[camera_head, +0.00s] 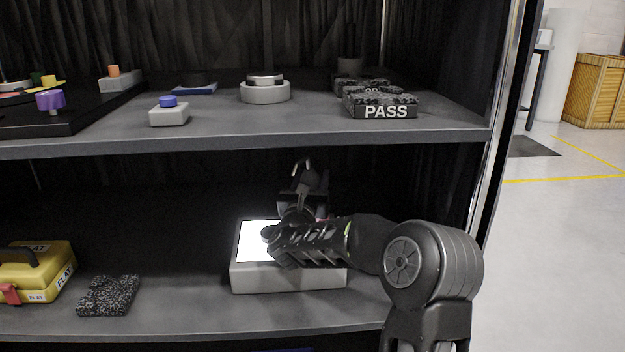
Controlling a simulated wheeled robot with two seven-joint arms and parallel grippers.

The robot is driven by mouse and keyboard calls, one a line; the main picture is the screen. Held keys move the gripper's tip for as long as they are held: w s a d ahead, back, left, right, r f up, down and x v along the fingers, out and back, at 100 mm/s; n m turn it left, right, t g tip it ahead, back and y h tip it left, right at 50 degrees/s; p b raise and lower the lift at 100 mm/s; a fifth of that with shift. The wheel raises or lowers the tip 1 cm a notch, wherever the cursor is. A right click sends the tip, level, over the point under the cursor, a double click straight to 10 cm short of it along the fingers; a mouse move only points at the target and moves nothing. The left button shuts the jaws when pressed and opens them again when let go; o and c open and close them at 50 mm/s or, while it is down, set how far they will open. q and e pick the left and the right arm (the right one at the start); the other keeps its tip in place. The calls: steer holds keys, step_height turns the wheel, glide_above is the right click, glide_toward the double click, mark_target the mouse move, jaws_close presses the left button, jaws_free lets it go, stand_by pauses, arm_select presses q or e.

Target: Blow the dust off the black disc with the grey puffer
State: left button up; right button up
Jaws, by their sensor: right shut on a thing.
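My right gripper (303,172) is over the lower shelf, above the back of a grey box with a bright white top. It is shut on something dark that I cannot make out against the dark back. I cannot pick out the grey puffer with certainty. A dark flat round thing (196,78), perhaps the black disc, sits on a blue base on the upper shelf. No dust can be made out on it at this size. My left gripper is not in view.
The grey light box (250,278) stands under my right arm. The upper shelf edge (250,143) is above it. A speckled dark block (108,296) and a yellow case (50,262) are at left. A PASS block (385,110) and a round grey stand (265,94) are above.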

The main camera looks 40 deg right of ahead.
steer(key=shift+r+p, duration=0.75)
steer(key=shift+r, duration=1.8)
